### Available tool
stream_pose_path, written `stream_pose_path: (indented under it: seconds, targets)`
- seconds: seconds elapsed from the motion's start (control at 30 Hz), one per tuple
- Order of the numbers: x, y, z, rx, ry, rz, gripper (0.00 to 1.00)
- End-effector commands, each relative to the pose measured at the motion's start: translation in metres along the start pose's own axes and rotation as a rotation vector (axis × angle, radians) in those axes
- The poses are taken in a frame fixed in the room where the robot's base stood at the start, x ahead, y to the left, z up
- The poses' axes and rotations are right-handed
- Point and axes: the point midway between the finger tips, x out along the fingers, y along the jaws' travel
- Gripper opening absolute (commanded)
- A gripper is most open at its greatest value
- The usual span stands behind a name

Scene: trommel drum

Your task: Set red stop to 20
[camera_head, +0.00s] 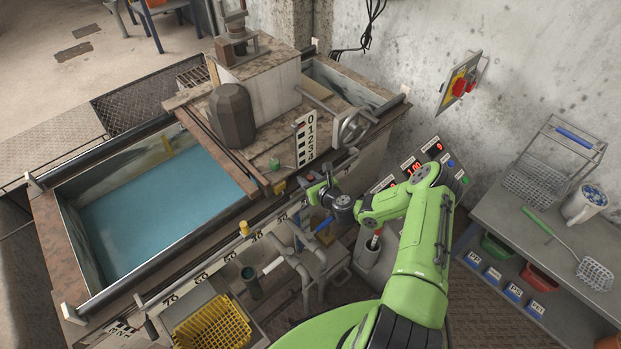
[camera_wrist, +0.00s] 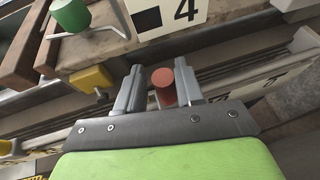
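The red stop shows in the wrist view as a short red cylinder (camera_wrist: 163,88) between the two fingers of my gripper (camera_wrist: 160,90). A gap shows on its left side. On its right it lies close to the finger, and I cannot tell whether they touch. The stop's exact reading cannot be made out.
A yellow block (camera_wrist: 92,80) sits left of my gripper, beyond the rail. A yellow-topped piece (camera_head: 245,229) stands farther left along the scale. A white number plate (camera_head: 305,137) and a handwheel (camera_head: 354,127) are behind. Grey pipework (camera_head: 307,255) stands in front of the rail.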

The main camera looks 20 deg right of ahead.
Motion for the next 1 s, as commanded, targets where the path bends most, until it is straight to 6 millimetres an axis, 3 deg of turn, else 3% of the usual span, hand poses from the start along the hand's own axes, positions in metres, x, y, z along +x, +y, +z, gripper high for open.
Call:
stream_pose_path:
  seconds: [0.1,0.43,0.57,0.8,1.0]
  targets:
    - [0.0,0.002,-0.002,0.0,0.003,0.004,0.48]
    - [-0.008,-0.001,0.0,0.001,0.002,0.0,0.48]
    - [-0.037,-0.001,0.001,0.005,0.005,-0.002,0.48]
    - [-0.107,-0.001,0.001,0.01,0.005,-0.002,0.48]
    - [-0.148,0.0,0.0,0.006,0.004,0.0,0.48]
